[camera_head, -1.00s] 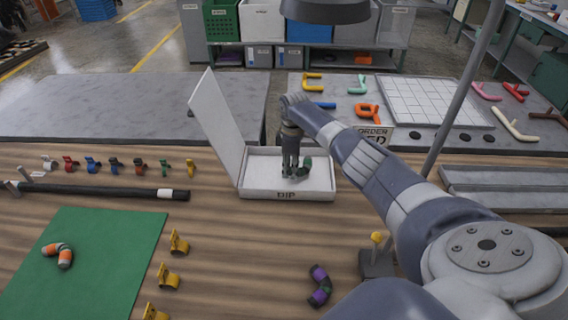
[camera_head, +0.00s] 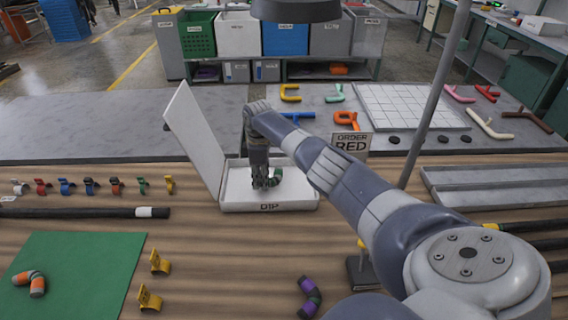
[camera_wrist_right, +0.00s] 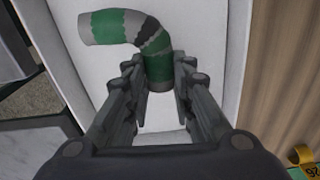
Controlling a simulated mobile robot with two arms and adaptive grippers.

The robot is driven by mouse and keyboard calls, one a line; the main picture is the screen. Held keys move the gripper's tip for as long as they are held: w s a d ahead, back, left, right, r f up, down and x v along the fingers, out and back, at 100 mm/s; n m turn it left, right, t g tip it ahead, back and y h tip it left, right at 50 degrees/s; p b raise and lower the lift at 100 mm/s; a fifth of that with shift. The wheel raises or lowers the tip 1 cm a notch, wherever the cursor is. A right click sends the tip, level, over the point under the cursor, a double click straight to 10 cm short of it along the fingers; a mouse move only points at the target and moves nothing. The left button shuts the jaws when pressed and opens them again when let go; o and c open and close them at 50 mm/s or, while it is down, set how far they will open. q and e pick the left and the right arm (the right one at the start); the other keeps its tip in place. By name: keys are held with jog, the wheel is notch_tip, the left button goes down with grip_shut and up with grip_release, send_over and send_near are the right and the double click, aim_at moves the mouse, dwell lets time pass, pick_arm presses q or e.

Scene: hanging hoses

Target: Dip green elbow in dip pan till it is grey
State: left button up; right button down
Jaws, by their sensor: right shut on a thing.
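The green elbow (camera_head: 277,174) is in the dip pan (camera_head: 268,207), a shallow white tray with its lid standing open on the left. In the right wrist view the elbow (camera_wrist_right: 110,26) shows green sections with a grey end at the left, a ragged dark grey band at the bend and a greyish lower end. My right gripper (camera_head: 263,184) points down into the pan and is shut on the elbow's lower leg. It also shows in the right wrist view (camera_wrist_right: 158,70). Whether the elbow touches the pan floor I cannot tell. My left gripper is out of view.
A sign reading "ORDER RED" (camera_head: 351,145) stands behind my right arm. An orange and grey elbow (camera_head: 32,283) lies on the green mat (camera_head: 90,262). A purple elbow (camera_head: 309,297) lies at the front. Several coloured clips (camera_head: 90,187) stand left of the pan.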

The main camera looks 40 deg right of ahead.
jog(key=shift+w+a+f+b, duration=0.15)
jog(key=shift+w+a+b, duration=1.15)
jog(key=shift+a+b, duration=0.25)
jog(key=shift+w+a+b, duration=0.45)
jog(key=shift+b, duration=0.35)
jog(key=shift+w+a+b, duration=0.3)
jog(key=shift+a+b, duration=0.1)
jog(key=shift+r, duration=0.2)
